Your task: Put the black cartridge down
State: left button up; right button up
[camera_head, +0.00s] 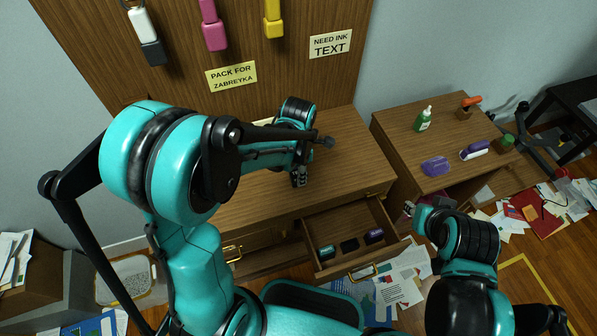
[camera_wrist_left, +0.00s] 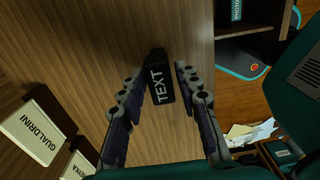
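The black cartridge (camera_wrist_left: 160,82), with white letters TEXT, shows in the left wrist view over the wooden desk top. My left gripper (camera_wrist_left: 158,72) has its fingers apart, one on each side of the cartridge, with a narrow gap visible on both sides. I cannot tell whether the cartridge touches the wood. In the head view my left gripper (camera_head: 300,177) points down over the desk (camera_head: 345,140), behind the open drawer, and the cartridge is hard to make out there. My right gripper (camera_head: 409,208) is small, right of the drawer, and its fingers are unclear.
The open drawer (camera_head: 335,222) holds several small dark pieces at its front. A side table (camera_head: 400,135) bears a green bottle (camera_head: 424,119), a purple item (camera_head: 435,166) and a stamp-like tool (camera_head: 468,106). Papers (camera_head: 400,280) litter the floor. White labelled boxes (camera_wrist_left: 38,132) stand on the desk.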

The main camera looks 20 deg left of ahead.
pick_arm(q)
jog(key=shift+r, duration=0.1)
jog(key=shift+r+p, duration=0.3)
jog(key=shift+r, duration=0.05)
notch_tip(320, 180, up, 11)
jog(key=p, duration=0.4)
jog(key=s+a+r+m+t, duration=0.2)
jog(key=s+m, duration=0.3)
jog(key=m, duration=0.7)
jog(key=s+a+r+m+t, duration=0.2)
jog(key=s+r+m+t, duration=0.2)
jog(key=m, duration=0.8)
jog(key=shift+s+a+r+m+t, duration=0.15)
jog(key=shift+s+a+m+t, duration=0.2)
jog(key=shift+s+t, duration=0.3)
